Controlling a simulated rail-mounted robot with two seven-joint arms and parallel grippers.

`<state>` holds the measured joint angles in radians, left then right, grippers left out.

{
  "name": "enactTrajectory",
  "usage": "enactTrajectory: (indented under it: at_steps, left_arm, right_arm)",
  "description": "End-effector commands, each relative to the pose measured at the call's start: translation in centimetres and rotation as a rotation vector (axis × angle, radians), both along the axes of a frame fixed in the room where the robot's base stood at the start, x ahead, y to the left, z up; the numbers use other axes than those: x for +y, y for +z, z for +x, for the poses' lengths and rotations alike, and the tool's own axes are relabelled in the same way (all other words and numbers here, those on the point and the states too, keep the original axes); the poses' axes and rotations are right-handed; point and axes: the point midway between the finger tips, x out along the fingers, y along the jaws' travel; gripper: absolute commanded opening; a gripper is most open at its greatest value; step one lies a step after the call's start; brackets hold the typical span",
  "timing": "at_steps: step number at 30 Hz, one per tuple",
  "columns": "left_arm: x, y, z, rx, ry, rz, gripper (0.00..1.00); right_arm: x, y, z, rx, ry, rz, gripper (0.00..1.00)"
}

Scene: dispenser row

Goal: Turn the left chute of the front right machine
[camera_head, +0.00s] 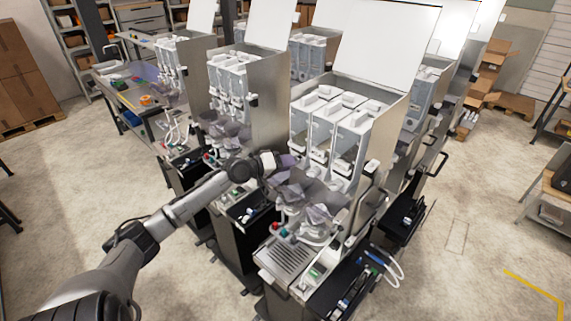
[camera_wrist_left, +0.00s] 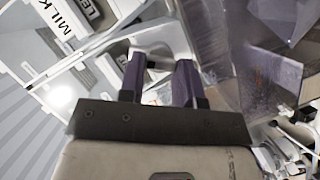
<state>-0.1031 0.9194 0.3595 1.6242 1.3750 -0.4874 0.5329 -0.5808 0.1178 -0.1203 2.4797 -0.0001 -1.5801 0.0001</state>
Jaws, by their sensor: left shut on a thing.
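The front right machine (camera_head: 392,101) is a metal dispenser with clear-fronted white hoppers and an open lid. Below the hoppers are smoky transparent chute pieces (camera_head: 312,188). My left gripper (camera_head: 287,162) is at the left side of this machine, just under the leftmost hopper. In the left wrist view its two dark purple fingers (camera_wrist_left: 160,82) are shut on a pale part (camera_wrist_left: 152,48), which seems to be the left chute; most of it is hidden. A smoky clear panel (camera_wrist_left: 272,82) stands right of the fingers. My right gripper is not in view.
A second machine (camera_head: 262,95) stands close on the left, with my left arm passing in front of it. Open concrete floor lies at front left and right.

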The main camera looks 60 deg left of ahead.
Motion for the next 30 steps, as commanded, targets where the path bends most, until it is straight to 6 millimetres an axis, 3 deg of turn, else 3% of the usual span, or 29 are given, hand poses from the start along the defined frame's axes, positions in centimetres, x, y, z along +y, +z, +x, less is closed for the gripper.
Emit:
enactTrajectory:
  at_steps: [11,21,30]
  left_arm:
    - [-0.1,0.6,0.0,0.038,-0.001,0.124,0.08]
    - [-0.4,0.9,0.1,0.127,-0.001,0.419,0.08]
    - [-0.7,0.7,0.2,0.204,-0.001,0.693,0.08]
  right_arm:
    - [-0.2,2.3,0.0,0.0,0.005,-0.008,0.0]
    - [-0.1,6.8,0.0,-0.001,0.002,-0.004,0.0]
    - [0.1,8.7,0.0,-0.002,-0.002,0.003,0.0]
